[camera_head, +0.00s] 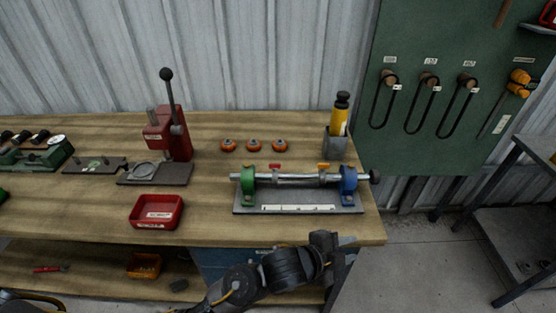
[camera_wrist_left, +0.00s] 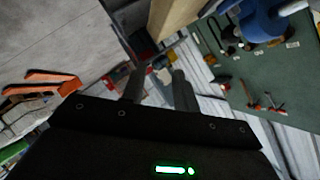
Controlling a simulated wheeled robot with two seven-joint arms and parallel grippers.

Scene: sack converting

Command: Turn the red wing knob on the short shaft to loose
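A fixture (camera_head: 300,210) on the bench's right end carries a silver shaft (camera_head: 300,178) between a green bracket (camera_head: 248,180) and a blue bracket (camera_head: 348,182). A small red wing knob (camera_head: 275,166) sits on top near the green bracket. An orange wing knob (camera_head: 323,167) sits nearer the blue one. My left gripper (camera_head: 335,240) is in front of the bench edge, below the fixture and apart from it. In the left wrist view its two fingers (camera_wrist_left: 158,88) stand apart with nothing between them. The blue bracket (camera_wrist_left: 262,22) shows there at upper right. My right gripper is not seen.
A red tray (camera_head: 157,212) and a red lever press (camera_head: 170,135) stand left of the fixture. Several orange round parts (camera_head: 253,145) lie behind it, with a grey holder (camera_head: 335,146) at back right. A black knob (camera_head: 375,177) projects past the blue bracket.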

